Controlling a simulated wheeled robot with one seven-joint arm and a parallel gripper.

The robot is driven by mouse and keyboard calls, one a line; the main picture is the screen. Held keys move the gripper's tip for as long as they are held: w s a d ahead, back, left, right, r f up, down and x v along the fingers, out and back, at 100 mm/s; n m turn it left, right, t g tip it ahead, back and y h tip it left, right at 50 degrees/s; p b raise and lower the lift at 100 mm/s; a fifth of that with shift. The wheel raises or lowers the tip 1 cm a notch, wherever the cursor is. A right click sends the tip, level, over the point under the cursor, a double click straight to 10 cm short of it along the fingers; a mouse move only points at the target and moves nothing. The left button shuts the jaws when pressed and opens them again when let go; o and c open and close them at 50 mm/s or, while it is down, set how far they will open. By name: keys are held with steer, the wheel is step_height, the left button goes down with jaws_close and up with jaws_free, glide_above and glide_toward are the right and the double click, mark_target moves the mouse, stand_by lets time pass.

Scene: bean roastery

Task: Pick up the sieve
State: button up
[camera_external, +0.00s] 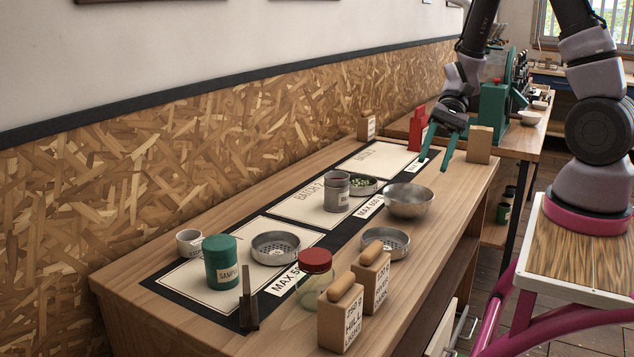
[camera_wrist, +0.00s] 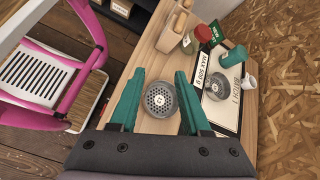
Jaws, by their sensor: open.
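One metal sieve (camera_external: 385,242) with a perforated base sits on bare wood near the table's front edge. Another sieve (camera_external: 276,248) sits on the nearest pale card. A third round metal dish (camera_external: 362,185), holding green beans, is beside a grey tin; I cannot tell if it is a sieve. My gripper (camera_external: 434,165) is open and empty above the far part of the table, well beyond these. In the wrist view, the bare-wood sieve (camera_wrist: 160,99) appears between my open fingers (camera_wrist: 158,76), at a distance, and the card sieve (camera_wrist: 217,84) is to its right.
A metal bowl (camera_external: 408,203) and the grey tin (camera_external: 337,192) stand mid-table. Red and green equipment (camera_external: 493,105) stands behind.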

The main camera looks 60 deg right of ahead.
mark_target(404, 251)
steer(key=d+f+m+t, duration=0.1)
steer(key=f+m, duration=0.1)
steer(key=f, duration=0.3)
steer(key=d+f+m+t+y, duration=0.1)
steer(key=f+m, duration=0.2)
steer(key=f, duration=0.2)
steer(key=d+f+m+t+y, duration=0.1)
steer(key=f+m+t, duration=0.1)
steer(key=f, duration=0.3)
steer(key=shift+s+m, duration=0.1)
steer(key=shift+m, duration=0.6)
steer(key=shift+a+f, duration=0.1)
steer(key=shift+f, duration=0.15)
steer(key=x, duration=1)
steer(key=shift+a, duration=0.3)
jaws_close()
